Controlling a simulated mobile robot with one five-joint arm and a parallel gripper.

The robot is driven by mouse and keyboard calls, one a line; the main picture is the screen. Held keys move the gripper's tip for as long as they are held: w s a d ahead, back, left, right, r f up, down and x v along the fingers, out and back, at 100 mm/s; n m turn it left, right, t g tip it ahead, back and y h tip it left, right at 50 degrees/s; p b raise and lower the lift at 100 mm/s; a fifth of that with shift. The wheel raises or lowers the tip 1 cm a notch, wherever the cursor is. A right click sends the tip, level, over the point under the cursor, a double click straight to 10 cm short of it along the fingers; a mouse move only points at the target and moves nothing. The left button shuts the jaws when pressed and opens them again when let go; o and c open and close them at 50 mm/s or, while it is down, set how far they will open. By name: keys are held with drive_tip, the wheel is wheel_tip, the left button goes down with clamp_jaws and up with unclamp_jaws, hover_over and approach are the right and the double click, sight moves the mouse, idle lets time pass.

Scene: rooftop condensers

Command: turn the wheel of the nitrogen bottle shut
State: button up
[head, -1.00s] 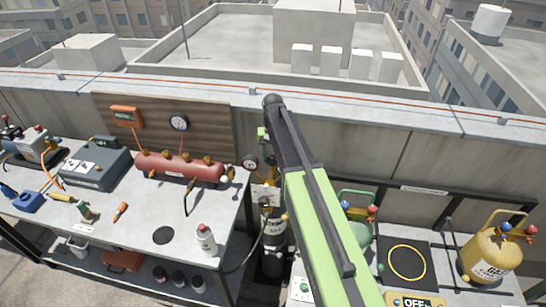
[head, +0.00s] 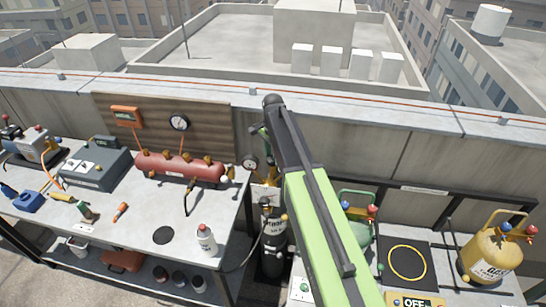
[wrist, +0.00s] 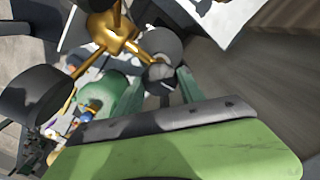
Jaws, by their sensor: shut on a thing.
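The black nitrogen bottle (head: 272,250) stands upright on the floor in the gap right of the workbench, in the head view. My arm covers part of it, and its wheel is not clear there. In the wrist view, a round dark grey wheel (wrist: 160,43) sits beside the gold valve and regulator body (wrist: 115,35). My gripper (wrist: 163,85) shows its green fingers on both sides of the wheel's stem area and is shut on the wheel. The exact contact is partly hidden. A black round gauge (wrist: 30,97) sits at the left of that view.
The workbench (head: 140,225) at left carries a red manifold tank (head: 180,167), a grey box (head: 95,160) and a white bottle (head: 206,240). A pressure gauge (head: 250,162) is close left of my arm. A yellow cylinder (head: 490,257) stands at far right.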

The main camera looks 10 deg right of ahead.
sight(273, 159)
drive_tip(key=shift+d+m, duration=0.1)
drive_tip(key=shift+m, duration=0.6)
drive_tip(key=o, duration=1.4)
drive_tip(key=shift+c, duration=0.2)
wheel_tip(273, 159, up, 17)
drive_tip(key=p, duration=1.7)
drive_tip(key=shift+r, duration=0.2)
